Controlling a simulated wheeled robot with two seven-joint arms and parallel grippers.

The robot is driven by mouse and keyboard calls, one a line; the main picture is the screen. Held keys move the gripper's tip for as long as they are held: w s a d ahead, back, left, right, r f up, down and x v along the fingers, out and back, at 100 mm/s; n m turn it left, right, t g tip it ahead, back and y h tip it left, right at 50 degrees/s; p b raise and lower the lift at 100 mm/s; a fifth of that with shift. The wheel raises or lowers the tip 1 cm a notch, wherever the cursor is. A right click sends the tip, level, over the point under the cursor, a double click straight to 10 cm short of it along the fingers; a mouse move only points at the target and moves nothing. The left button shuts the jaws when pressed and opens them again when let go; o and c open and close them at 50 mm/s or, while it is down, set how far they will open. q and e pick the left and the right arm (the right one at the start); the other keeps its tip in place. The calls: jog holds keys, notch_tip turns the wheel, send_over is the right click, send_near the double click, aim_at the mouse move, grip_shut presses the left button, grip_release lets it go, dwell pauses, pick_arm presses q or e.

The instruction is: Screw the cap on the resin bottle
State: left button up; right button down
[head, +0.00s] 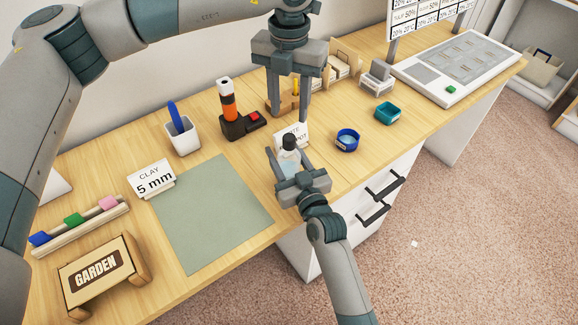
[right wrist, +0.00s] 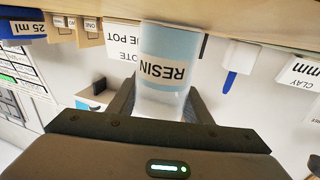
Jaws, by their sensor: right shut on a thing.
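A black cap (head: 289,142) sits at the bottle's top; I cannot tell how tightly. In the right wrist view the bottle (right wrist: 168,62) shows upside down, with RESIN on its label, between the fingers of my right gripper (right wrist: 165,95). The cap is hidden there. My left gripper (head: 289,116) points down above and behind the bottle, fingers apart and empty, not touching the cap.
A white card (head: 296,132) stands just behind the bottle. A blue round dish (head: 347,139) and a teal tray (head: 387,112) are to the right. A black stand with an orange tube (head: 229,106) is at left. The green mat (head: 210,212) is bare.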

aim_at(289, 137)
pick_arm(q)
jog(key=n, duration=1.1)
jog(key=shift+n, duration=0.3)
jog(key=shift+f, duration=0.15)
jog(key=shift+f, duration=3.85)
grip_shut()
